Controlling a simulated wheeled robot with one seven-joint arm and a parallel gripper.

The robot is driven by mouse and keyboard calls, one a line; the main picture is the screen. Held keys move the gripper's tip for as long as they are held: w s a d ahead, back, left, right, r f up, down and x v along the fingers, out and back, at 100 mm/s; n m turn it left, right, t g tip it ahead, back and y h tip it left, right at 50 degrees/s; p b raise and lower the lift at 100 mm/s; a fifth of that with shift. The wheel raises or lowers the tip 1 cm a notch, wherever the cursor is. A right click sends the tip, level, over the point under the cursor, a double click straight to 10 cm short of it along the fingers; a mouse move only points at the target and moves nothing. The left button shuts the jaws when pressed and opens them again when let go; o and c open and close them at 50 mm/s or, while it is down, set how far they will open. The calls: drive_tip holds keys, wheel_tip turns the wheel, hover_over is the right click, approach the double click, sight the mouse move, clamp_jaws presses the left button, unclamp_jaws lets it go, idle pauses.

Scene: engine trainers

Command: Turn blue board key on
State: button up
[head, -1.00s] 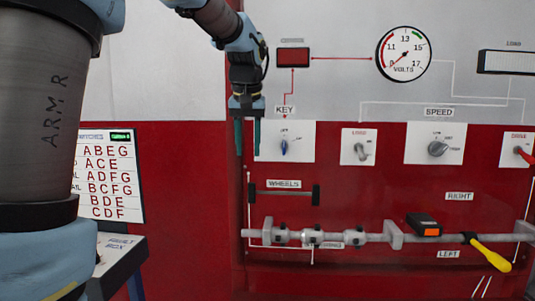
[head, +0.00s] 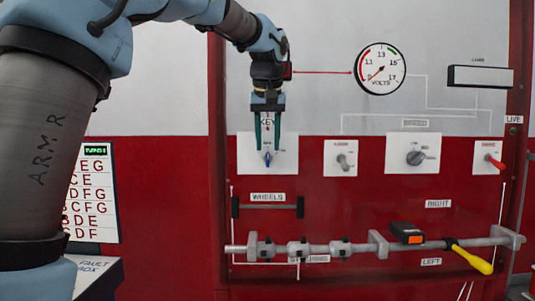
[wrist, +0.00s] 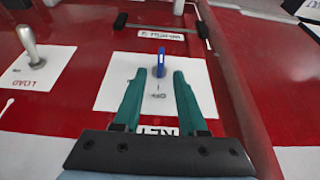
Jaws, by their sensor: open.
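The blue key (head: 267,157) sits on a white square plate (head: 247,165) under the KEY label on the red and white board. In the wrist view the blue key (wrist: 161,62) stands just beyond my fingertips, roughly centred between them. My gripper (head: 267,147) has green fingers and is in front of the plate, at the key. In the wrist view my gripper (wrist: 160,73) is open and holds nothing. I cannot tell from these views whether the fingertips touch the key.
A LOAD switch (head: 343,161), a SPEED knob (head: 415,157) and a red lever (head: 494,161) are to the right. The voltmeter (head: 380,69) is above. A fault box (head: 95,268) stands at lower left.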

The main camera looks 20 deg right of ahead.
sight(268, 152)
drive_tip(key=shift+x, duration=2)
drive_tip(key=shift+c, duration=0.3)
clamp_jaws()
